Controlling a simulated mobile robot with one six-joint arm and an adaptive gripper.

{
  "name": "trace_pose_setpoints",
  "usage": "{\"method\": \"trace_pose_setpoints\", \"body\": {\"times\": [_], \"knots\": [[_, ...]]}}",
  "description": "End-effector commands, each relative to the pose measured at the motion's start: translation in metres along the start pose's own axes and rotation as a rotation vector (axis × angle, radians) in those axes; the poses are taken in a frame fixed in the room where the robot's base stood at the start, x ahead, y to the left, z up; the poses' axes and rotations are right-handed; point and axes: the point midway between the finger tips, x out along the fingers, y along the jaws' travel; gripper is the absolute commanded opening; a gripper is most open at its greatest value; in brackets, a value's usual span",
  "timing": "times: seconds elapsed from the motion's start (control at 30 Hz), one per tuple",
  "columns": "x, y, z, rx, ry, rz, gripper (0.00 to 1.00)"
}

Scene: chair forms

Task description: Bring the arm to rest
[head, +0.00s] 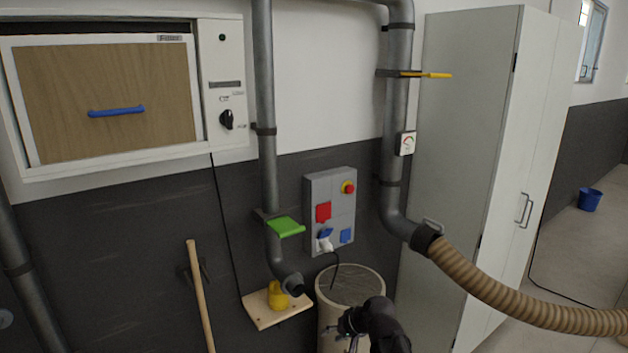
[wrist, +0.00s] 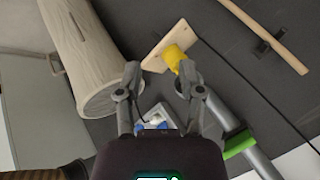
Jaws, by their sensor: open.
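My gripper (wrist: 158,74) shows in the wrist view with its two grey fingers spread apart and nothing between them. In the head view my gripper (head: 345,324) is at the bottom centre, at the end of my black arm, in front of the pale round drum (head: 330,310). The drum also shows at the left of the wrist view (wrist: 82,55). The yellow piece (head: 278,295) on a small wooden board (head: 262,314) is left of my gripper in the head view. In the wrist view this yellow piece (wrist: 174,57) appears beyond the fingertips.
A grey socket box (head: 331,212) with a plugged-in cable hangs above the drum. A grey pipe with a green flap (head: 286,227) runs down at its left. A ribbed hose (head: 520,300) stretches to the right before a tall cabinet (head: 462,150). A wooden handle (head: 201,295) leans left.

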Motion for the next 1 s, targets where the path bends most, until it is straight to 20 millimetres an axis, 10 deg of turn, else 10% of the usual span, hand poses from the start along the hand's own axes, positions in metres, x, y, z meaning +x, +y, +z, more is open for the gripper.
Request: {"method": "trace_pose_setpoints", "body": {"times": [0.43, 1.0], "knots": [[-0.047, 0.108, 0.088, -0.074, -0.320, 0.483, 0.49], [-0.060, 0.124, 0.099, -0.070, -0.374, 0.570, 0.49]]}}
